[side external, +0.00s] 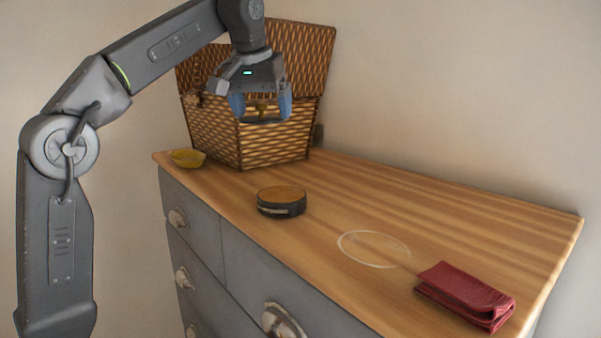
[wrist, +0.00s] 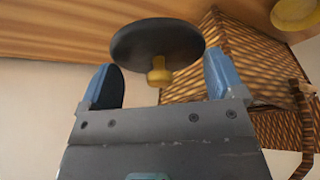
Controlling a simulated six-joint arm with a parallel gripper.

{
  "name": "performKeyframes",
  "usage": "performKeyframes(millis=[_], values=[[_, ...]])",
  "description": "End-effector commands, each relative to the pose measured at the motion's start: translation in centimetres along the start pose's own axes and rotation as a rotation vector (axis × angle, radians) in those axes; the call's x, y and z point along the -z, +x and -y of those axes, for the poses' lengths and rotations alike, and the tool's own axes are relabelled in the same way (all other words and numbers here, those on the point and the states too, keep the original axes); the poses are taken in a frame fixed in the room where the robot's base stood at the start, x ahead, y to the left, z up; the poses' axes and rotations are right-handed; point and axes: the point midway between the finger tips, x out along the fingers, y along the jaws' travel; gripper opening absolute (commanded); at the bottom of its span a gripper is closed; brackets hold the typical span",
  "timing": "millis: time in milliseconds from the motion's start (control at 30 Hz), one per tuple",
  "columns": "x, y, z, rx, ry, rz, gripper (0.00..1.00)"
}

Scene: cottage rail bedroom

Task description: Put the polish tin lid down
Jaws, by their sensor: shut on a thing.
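The polish tin lid (wrist: 135,43) is a dark round disc with a brass knob (wrist: 160,72). It also shows in the side external view (side external: 262,121). My gripper (side external: 261,108) is shut on the lid, with one blue fingertip at each side of it, and holds it in the air in front of the wicker basket. The knob sits between the fingers in the wrist view. The polish tin (side external: 281,204) is a low dark round tin with an orange-brown top face, standing uncovered on the dresser, below and apart from the lid.
A pale ring outline (side external: 345,248) marks the wooden dresser top (side external: 400,205), with nothing inside it. A folded red wallet (side external: 465,292) lies near the front right. The open wicker basket (side external: 275,142) stands at the back left, beside a small yellow dish (side external: 187,158).

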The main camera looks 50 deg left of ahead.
Motion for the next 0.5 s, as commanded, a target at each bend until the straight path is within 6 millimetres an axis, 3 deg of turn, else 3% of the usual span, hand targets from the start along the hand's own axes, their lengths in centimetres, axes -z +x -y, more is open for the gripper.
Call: performKeyframes(millis=[200, 333, 500], values=[[4.0, 3.6, -4.9, -0.051, 0.126, 0.001, 0.65], [5.0, 5.0, -6.8, -0.072, 0.174, -0.001, 0.65], [5.5, 6.0, -7.8, -0.082, 0.198, -0.002, 0.65]])
